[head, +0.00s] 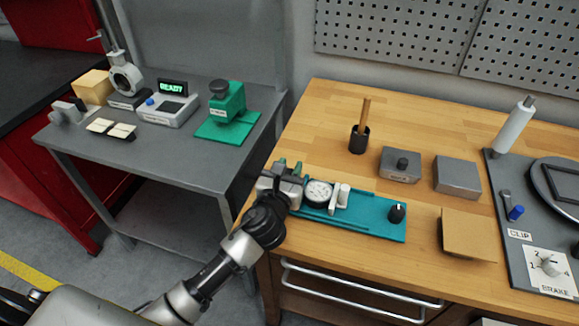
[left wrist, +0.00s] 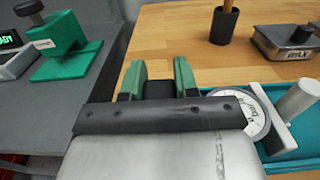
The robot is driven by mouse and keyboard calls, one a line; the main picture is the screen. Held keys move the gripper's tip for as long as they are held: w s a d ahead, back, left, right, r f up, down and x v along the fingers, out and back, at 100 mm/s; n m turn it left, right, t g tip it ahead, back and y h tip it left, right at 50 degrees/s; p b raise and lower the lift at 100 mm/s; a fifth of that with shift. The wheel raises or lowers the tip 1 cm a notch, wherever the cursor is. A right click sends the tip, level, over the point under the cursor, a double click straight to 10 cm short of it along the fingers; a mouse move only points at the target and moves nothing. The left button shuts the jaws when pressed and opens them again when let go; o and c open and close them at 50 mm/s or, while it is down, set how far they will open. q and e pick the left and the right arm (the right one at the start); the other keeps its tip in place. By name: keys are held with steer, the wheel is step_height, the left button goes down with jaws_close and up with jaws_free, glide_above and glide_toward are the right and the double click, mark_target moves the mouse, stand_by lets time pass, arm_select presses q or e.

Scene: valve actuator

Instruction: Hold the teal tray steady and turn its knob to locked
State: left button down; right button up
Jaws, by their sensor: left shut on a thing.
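The teal tray (head: 368,222) lies on the wooden bench near its front edge. It carries a round white dial gauge (head: 318,192), a pale upright post (head: 343,195) and a black knob (head: 397,212) at its right end. The knob has a small light mark; its setting is too small to read. In the left wrist view the green fingertips (left wrist: 158,78) stand apart, with the tray (left wrist: 300,145) and dial at right. My right gripper is out of view.
Behind the tray stand a black cup with a wooden handle (head: 359,138), a grey box with a knob (head: 400,164) and a plain grey box (head: 457,177). A tan block (head: 468,235) is close right of the tray.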

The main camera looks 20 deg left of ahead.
arm_select(q)
steer(key=shift+f, duration=0.5)
stand_by(0.9)
steer(key=shift+r, duration=0.35)
stand_by(1.8)
steer(key=c, duration=0.8)
jaws_free()
steer(key=shift+s, duration=0.1)
steer(key=s, duration=1.2)
